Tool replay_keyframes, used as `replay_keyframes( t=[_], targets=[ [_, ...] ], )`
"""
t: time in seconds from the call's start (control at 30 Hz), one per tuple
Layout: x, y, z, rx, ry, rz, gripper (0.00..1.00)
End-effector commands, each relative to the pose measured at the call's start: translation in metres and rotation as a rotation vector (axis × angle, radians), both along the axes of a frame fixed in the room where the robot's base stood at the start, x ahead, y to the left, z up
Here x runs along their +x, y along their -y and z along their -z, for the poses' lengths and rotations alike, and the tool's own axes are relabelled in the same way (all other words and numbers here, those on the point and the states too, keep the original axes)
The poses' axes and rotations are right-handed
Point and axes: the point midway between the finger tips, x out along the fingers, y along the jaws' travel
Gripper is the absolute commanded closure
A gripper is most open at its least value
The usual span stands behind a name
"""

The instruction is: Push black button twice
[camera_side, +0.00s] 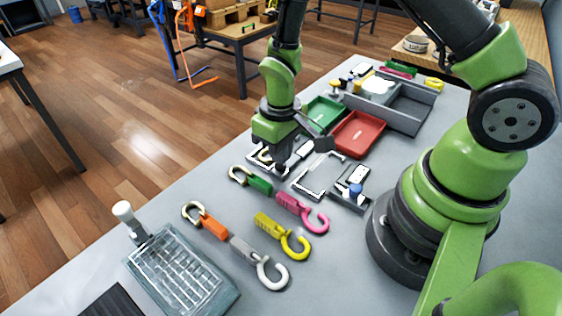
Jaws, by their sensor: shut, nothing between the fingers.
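My green gripper (281,166) points down over the table, with its dark fingers shut and empty. Its tip is low, over or beside a small white-and-grey fixture (258,158) that it partly covers. I cannot tell whether it touches anything. I cannot make out a black button for certain; it may be hidden by the gripper. A small dark unit (344,199) with a blue knob (355,190) and a white part stands to the right of the gripper, near my base.
Several coloured hooks, including a green one (258,185) and a pink one (305,212), lie in front of the gripper. A red tray (358,134), a green tray (326,113) and a grey bin (408,106) stand behind. A clear grid box (182,277) is at the front left.

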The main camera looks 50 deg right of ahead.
Motion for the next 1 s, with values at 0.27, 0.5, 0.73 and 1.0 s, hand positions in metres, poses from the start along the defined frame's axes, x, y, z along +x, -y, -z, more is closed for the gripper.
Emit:
replay_keyframes(
  t=[0.27, 0.5, 0.73, 1.0],
  targets=[
    [0.0, 0.0, 0.009, 0.0, -0.001, 0.0, 1.0],
    [0.0, 0.0, 0.016, 0.0, -0.001, 0.001, 1.0],
    [0.0, 0.0, 0.018, 0.0, 0.0, 0.001, 1.0],
    [0.0, 0.0, 0.011, 0.0, 0.002, 0.0, 1.0]
  ],
)
